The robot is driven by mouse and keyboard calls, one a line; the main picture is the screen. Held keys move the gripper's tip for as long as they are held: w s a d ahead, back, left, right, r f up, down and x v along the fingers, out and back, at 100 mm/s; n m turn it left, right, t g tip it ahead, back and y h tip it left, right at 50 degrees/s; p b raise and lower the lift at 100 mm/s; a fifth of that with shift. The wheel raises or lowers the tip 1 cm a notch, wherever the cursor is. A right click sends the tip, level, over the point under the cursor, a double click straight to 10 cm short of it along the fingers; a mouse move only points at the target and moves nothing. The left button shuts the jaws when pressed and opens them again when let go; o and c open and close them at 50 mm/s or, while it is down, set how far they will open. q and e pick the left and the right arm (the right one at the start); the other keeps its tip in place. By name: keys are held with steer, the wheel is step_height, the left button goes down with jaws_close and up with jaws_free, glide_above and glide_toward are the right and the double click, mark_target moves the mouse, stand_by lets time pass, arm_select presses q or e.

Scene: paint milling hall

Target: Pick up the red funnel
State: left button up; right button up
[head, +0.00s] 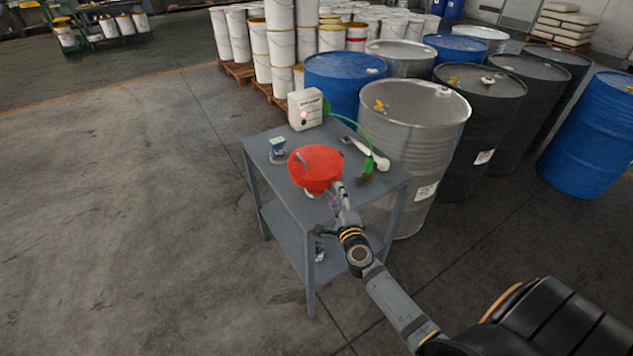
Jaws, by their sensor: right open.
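The red funnel (315,163) is upright on the top of a grey two-level table (277,176), near its front side. My right arm comes in from the lower right. My right gripper (335,190) is at the funnel's front right side, close beside or just under its rim. I cannot tell whether it touches the funnel. The gripper is open, and its fingers are small and partly hard to make out. The funnel's lower part is partly hidden. My left gripper is not in view.
A grey drum (420,140) and several others stand close behind right. The floor at left is clear.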

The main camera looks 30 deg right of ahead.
mark_target(331, 182)
steer(key=x, duration=0.5)
steer(key=shift+f, duration=0.15)
steer(key=shift+s, duration=0.15)
steer(key=shift+c, duration=0.9)
steer(key=c, duration=0.7)
steer(key=shift+s, duration=0.3)
jaws_close()
